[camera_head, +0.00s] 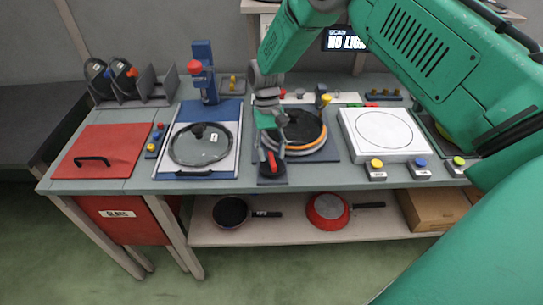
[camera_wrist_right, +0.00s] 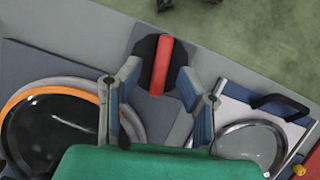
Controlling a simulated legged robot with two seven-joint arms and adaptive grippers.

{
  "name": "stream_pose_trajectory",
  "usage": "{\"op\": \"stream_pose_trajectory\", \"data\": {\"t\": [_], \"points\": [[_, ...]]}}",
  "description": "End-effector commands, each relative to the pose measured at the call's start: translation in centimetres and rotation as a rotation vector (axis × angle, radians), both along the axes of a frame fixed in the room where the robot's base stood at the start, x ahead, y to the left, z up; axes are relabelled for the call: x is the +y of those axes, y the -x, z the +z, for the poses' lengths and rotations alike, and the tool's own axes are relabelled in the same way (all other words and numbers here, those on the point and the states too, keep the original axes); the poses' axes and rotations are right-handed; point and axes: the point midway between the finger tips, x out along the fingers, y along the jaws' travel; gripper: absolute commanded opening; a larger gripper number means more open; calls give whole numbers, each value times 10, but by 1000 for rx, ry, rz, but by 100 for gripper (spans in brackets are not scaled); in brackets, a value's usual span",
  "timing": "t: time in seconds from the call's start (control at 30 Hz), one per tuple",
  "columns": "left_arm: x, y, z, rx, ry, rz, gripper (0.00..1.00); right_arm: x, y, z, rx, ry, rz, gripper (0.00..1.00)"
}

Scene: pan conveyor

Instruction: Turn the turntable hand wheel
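The hand wheel is a small black disc (camera_head: 272,178) with a red handle (camera_head: 271,160), at the bench's front edge just before the turntable. In the right wrist view, the red handle (camera_wrist_right: 161,66) stands over the black disc (camera_wrist_right: 175,50). My right gripper (camera_head: 272,146) is above the wheel, pointing down. In the right wrist view, its two fingers (camera_wrist_right: 159,84) are apart, with the red handle in line with the gap. I cannot tell whether they touch it. The turntable (camera_head: 322,141) has an orange ring and carries a dark pan (camera_head: 303,128), partly hidden by my gripper. My left gripper is not in view.
A glass lid (camera_head: 200,145) lies on a blue-framed tray left of the wheel, beside a red panel (camera_head: 105,140). A white plate unit (camera_head: 384,132) and buttons stand on the right. Pans (camera_head: 230,211) lie on the lower shelf. My right arm covers the upper right.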

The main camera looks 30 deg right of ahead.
Motion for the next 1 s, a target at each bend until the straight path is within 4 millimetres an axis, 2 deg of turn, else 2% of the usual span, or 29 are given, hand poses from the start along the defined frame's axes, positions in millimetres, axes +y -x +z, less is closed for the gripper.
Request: {"op": "stream_pose_trajectory", "data": {"t": [0.3,0.5,0.7,1.0], "points": [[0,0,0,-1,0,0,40,-11,-27,62,-4,0,-1,33],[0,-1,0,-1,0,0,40,-16,-38,86,-2,0,0,33],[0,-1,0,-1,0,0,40,-17,-40,93,0,0,0,33],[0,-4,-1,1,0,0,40,-17,-40,93,0,-1,0,33]]}}
